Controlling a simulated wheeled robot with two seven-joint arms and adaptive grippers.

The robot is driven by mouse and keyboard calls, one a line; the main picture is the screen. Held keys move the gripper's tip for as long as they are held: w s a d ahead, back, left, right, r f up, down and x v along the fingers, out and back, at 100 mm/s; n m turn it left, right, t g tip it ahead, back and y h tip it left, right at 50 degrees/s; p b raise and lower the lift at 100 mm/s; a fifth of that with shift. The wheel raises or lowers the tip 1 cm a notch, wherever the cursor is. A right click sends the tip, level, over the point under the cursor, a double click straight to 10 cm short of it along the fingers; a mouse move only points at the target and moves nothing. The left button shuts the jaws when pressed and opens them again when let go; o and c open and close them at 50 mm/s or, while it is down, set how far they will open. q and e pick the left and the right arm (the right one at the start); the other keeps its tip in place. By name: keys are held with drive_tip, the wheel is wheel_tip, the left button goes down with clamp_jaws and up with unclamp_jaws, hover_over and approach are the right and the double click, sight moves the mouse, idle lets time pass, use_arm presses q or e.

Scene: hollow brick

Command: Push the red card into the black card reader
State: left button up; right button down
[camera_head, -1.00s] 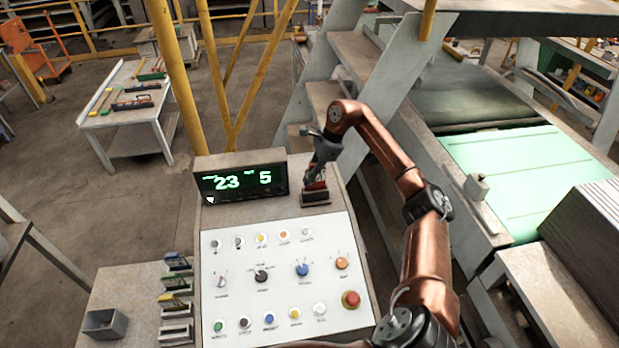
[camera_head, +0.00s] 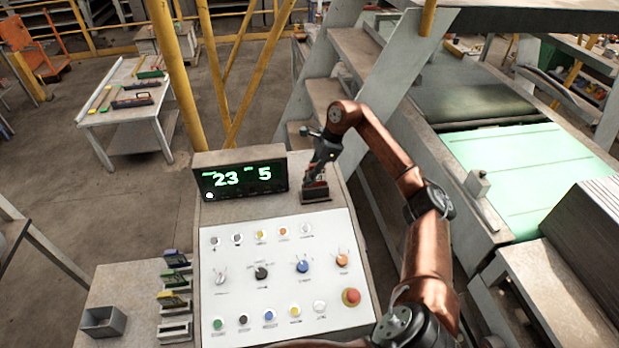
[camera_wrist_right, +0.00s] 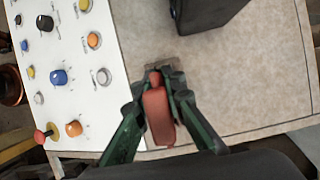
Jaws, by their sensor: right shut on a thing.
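In the head view my right gripper (camera_head: 316,178) points down at the small dark card reader (camera_head: 316,195), which stands on the console's top right of the display. The red card (camera_wrist_right: 157,104) shows between the two fingers of my right gripper (camera_wrist_right: 160,82) in the right wrist view, and the fingers are shut on it. In the head view only a little red shows just above the reader, and the fingers hide most of the card. I cannot tell how deep the card sits in the slot. My left gripper is not in view.
The display box (camera_head: 240,180) reads 23 and 5, close left of the reader. The white panel (camera_head: 285,285) with knobs and buttons lies in front. A card rack (camera_head: 175,330) and a grey open box (camera_head: 104,322) are at lower left.

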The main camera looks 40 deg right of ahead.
drive_tip(key=shift+f+b, duration=0.45)
drive_tip(key=shift+f, duration=0.2)
drive_tip(key=c, duration=1.9)
unclamp_jaws()
drive_tip(key=shift+f, duration=0.2)
drive_tip(key=shift+c, duration=0.2)
drive_tip(key=shift+r, duration=0.15)
drive_tip(key=v, duration=1.2)
